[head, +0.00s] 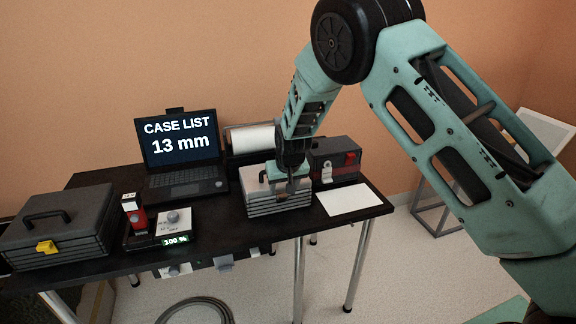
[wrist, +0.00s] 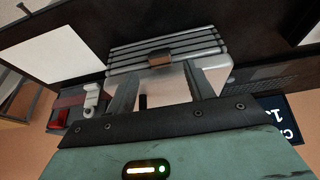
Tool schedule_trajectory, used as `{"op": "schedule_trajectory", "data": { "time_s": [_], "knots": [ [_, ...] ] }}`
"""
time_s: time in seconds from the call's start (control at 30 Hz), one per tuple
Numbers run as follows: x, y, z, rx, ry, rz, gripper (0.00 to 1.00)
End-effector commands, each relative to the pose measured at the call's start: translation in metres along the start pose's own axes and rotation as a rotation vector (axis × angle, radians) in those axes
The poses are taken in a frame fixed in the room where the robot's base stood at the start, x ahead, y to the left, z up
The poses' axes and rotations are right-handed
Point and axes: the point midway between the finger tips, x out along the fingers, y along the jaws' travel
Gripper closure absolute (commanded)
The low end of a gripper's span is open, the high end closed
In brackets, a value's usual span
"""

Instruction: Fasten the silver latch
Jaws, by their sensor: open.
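A pale silver-looking latch (head: 327,173) is on the front of the dark case (head: 320,155) at the right of the table. It also shows left of my gripper in the wrist view (wrist: 92,98); I cannot tell whether it is fastened. My gripper (head: 291,188) is over the grey ribbed case (head: 278,205), left of that latch. In the wrist view its two fingers (wrist: 163,78) are apart with nothing held. A small bronze-brown latch (wrist: 160,58) on the grey case's front edge shows between and beyond the fingertips. My gripper partly hides the grey case's lid and handle.
A red latch (head: 350,158) is on the same dark case. A white sheet (head: 348,199) lies at the table's right end. A laptop (head: 182,150), a paper roll (head: 252,137), a red device (head: 135,212) and a dark case with a yellow latch (head: 47,247) stand leftward.

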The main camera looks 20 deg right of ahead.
Motion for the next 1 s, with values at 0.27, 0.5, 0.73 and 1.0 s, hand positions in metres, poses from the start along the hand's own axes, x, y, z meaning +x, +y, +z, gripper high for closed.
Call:
{"op": "schedule_trajectory", "data": {
  "time_s": [0.27, 0.5, 0.73, 1.0],
  "knots": [
    [-0.066, -0.001, -0.001, -0.001, 0.005, -0.002, 0.47],
    [-0.113, -0.001, 0.0, -0.001, 0.004, -0.002, 0.47],
    [-0.132, 0.0, 0.0, 0.001, 0.001, 0.0, 0.47],
    [-0.134, 0.0, 0.0, 0.0, 0.001, 0.0, 0.47]
  ]
}}
